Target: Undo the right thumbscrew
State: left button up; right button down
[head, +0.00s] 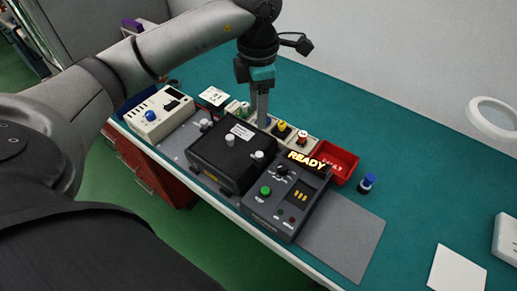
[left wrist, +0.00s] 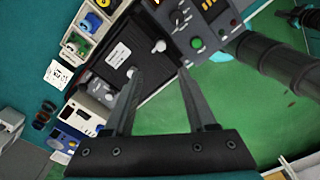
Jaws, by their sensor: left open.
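A black box (head: 222,158) sits on the grey plate and carries several pale knobs. The knob at its right end, the right thumbscrew (head: 259,154), stands upright beside the control unit; it also shows in the left wrist view (left wrist: 160,46). My left gripper (head: 262,120) points down behind the box in the head view. In the left wrist view its two fingers (left wrist: 159,76) are apart with nothing between them. They appear clear of the right thumbscrew.
A control unit (head: 287,203) with a green button and a READY sign adjoins the box on the right. A tray of coloured knobs (head: 292,138) and a red bin (head: 338,160) stand behind. A white instrument (head: 158,117) is at left. The grey mat (head: 345,236) is bare.

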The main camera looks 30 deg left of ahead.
aim_at(259, 154)
pick_arm(q)
notch_tip(259, 154, down, 14)
jog(key=shift+d+f, duration=0.1)
jog(key=shift+f, duration=0.1)
jog(key=shift+c, duration=0.4)
grip_shut()
dwell(0.3)
